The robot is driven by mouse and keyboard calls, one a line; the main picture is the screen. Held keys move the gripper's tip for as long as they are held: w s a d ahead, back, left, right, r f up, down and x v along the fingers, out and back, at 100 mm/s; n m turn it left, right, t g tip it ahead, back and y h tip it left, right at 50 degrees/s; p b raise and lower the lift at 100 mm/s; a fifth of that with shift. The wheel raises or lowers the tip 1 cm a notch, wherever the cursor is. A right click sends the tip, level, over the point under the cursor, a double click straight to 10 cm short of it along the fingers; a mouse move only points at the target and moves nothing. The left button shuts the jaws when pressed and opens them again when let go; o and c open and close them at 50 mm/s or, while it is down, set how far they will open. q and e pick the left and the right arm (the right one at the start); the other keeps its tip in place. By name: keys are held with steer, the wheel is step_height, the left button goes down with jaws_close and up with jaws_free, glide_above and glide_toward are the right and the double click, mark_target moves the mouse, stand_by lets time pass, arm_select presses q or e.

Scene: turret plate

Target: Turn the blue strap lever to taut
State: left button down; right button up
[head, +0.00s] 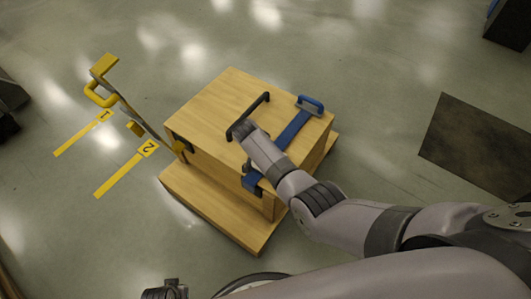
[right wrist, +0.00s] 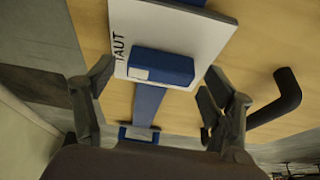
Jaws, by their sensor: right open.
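The blue strap (head: 293,129) runs over the top of a wooden crate (head: 215,100). In the right wrist view a blue block-shaped lever (right wrist: 165,66) stands out in front of a white plate (right wrist: 215,32) lettered TAUT. The strap (right wrist: 148,103) also shows there, behind the lever. My right gripper (right wrist: 159,78) is open, with one finger on each side of the lever. I cannot tell whether the fingers touch it. In the head view my right arm reaches over the crate's near side and hides much of the gripper and lever.
A black handle (head: 257,106) stands on the crate top beside the strap, and shows close to the right finger (right wrist: 285,97). A blue loop (head: 310,104) sits at the strap's far end. A yellow-handled bar (head: 128,108) rises left of the crate. Open floor lies around.

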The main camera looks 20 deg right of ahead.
steer(key=shift+r, duration=0.15)
step_height(320, 180, up, 10)
stand_by(0.6)
stand_by(0.4)
